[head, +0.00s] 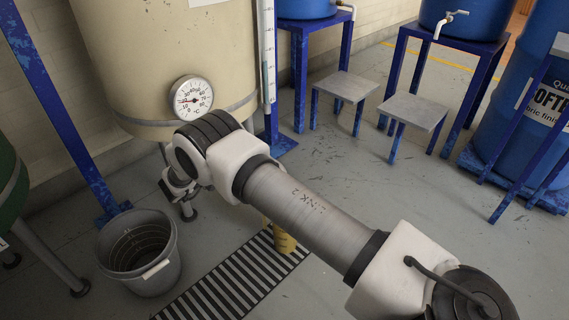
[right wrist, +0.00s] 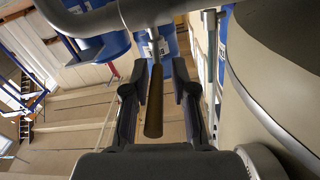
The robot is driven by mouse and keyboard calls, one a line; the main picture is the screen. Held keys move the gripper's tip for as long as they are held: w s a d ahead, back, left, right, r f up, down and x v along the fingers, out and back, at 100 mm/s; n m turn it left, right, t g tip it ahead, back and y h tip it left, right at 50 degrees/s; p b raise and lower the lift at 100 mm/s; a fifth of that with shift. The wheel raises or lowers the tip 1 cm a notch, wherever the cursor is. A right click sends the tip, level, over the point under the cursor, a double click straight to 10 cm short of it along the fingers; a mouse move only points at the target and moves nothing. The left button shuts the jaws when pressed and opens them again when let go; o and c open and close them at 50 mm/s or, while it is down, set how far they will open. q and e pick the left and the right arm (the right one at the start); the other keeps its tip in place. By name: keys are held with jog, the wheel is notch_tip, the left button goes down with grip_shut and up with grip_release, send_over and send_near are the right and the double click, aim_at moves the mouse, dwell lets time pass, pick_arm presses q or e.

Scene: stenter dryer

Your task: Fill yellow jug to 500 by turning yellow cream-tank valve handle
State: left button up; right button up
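The cream tank (head: 165,50) stands at the upper left in the head view, with a round dial on its lower front. My right arm crosses the middle of that view. My right gripper (head: 176,186) is below the tank, small and mostly hidden by the wrist. In the right wrist view, my right gripper (right wrist: 161,88) is open, its two fingers on either side of a long brownish-yellow handle (right wrist: 154,105), with a gap visible on the right. The yellow jug (head: 284,241) stands by the floor grate, mostly hidden behind my arm; its level cannot be seen. My left gripper is out of view.
A grey bucket (head: 140,252) stands on the floor at the left. The striped floor grate (head: 235,281) runs beside it. A blue post (head: 60,110) is at the left. Blue-legged stools (head: 414,110) and blue barrels (head: 530,105) stand at the right.

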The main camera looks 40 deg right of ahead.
jog(key=a, duration=0.7)
jog(key=shift+s+a, duration=0.25)
jog(key=shift+a, duration=0.15)
jog(key=a, duration=0.7)
jog(key=shift+s+a, duration=0.2)
jog(key=shift+a, duration=0.05)
